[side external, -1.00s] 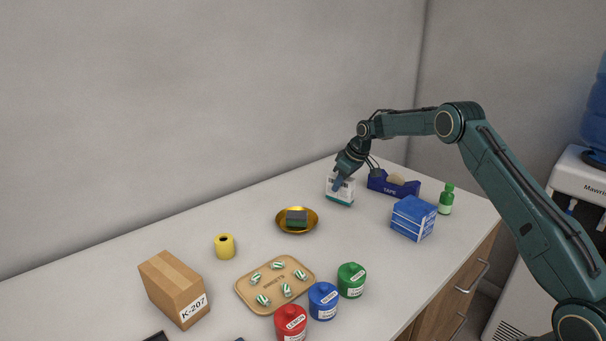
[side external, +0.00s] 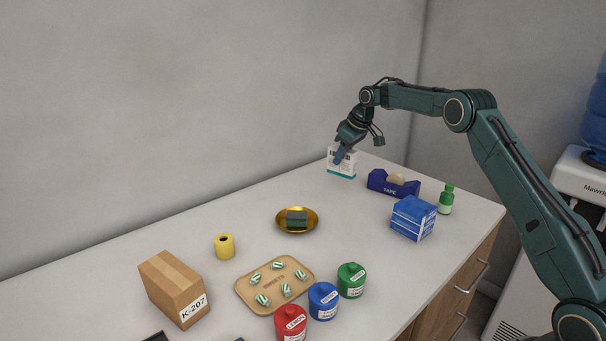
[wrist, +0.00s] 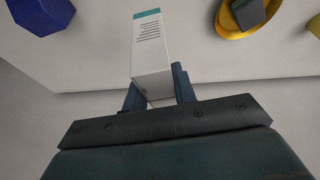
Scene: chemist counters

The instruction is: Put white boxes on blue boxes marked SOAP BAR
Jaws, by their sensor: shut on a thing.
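A white box (side external: 343,166) with a teal band along its bottom edge is held in my gripper (side external: 343,151), near the back wall. In the wrist view the white box (wrist: 151,55) sits between the two fingers of my gripper (wrist: 158,88), with printed lines on its face. It looks raised above the counter. The blue boxes (side external: 413,218) form a small stack with white bands on the right part of the counter, in front of the tape dispenser. Their lettering is too small to read. My gripper is behind and left of them.
A blue tape dispenser (side external: 393,184) stands between the white box and the blue boxes. A green bottle (side external: 446,199) is right of them. A gold bowl with a sponge (side external: 297,219) is left. A pill tray (side external: 275,285) and jars (side external: 323,300) stand in front.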

